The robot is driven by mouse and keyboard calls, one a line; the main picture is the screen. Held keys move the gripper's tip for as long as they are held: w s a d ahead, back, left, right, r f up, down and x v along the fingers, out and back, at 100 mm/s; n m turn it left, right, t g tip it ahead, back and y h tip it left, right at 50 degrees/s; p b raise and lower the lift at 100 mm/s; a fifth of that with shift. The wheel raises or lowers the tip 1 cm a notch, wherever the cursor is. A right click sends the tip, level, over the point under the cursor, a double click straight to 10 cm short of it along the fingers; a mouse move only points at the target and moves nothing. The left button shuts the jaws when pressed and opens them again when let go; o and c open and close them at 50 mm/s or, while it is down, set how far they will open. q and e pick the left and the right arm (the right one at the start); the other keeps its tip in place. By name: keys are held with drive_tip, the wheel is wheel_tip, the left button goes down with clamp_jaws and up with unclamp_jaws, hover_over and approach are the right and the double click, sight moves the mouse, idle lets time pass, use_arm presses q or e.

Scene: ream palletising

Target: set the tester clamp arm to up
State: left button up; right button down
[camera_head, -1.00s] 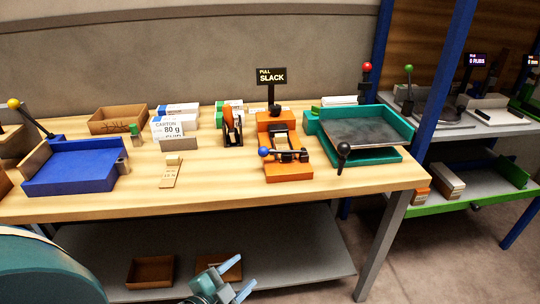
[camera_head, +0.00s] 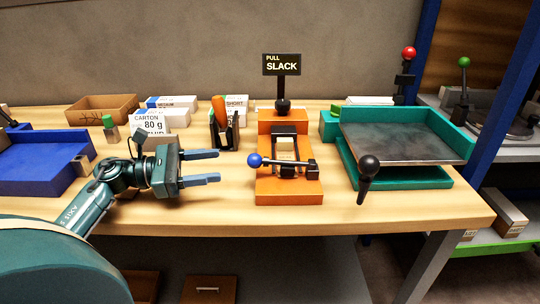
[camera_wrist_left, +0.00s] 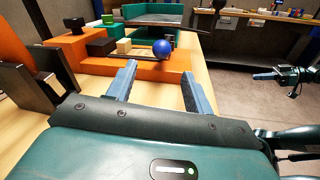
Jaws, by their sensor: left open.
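The orange tester (camera_head: 290,188) stands on the wooden bench, with a black sign reading "PULL SLACK" (camera_head: 282,64) on a post behind it. Its clamp arm (camera_head: 283,166) lies low and roughly level across the front, from a pivot at the right to a blue ball (camera_head: 255,160) at the left. My left gripper (camera_head: 219,166) is open and empty, left of the ball and apart from it, fingers pointing at it. In the left wrist view the ball (camera_wrist_left: 162,47) shows ahead, between and beyond the fingertips (camera_wrist_left: 157,68). My right gripper (camera_wrist_left: 266,76) shows small at the right there; its jaw gap is unclear.
A teal tray unit (camera_head: 402,176) with a black-knobbed lever (camera_head: 367,172) stands right of the tester. A black holder (camera_head: 224,132) with an orange-handled tool stands behind my left gripper. A blue tray (camera_head: 38,165) is at the left. The front bench strip is clear.

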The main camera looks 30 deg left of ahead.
sight(263, 160)
use_arm(q)
drive_tip(key=p+x, duration=0.1)
drive_tip(key=x, duration=0.9)
drive_tip(key=shift+w+d+r+p, duration=0.15)
drive_tip(key=shift+d+p, duration=0.25)
drive_tip(key=shift+w+d, duration=0.45)
drive_tip(key=shift+d, duration=0.1)
drive_tip(key=shift+c, duration=0.3)
clamp_jaws()
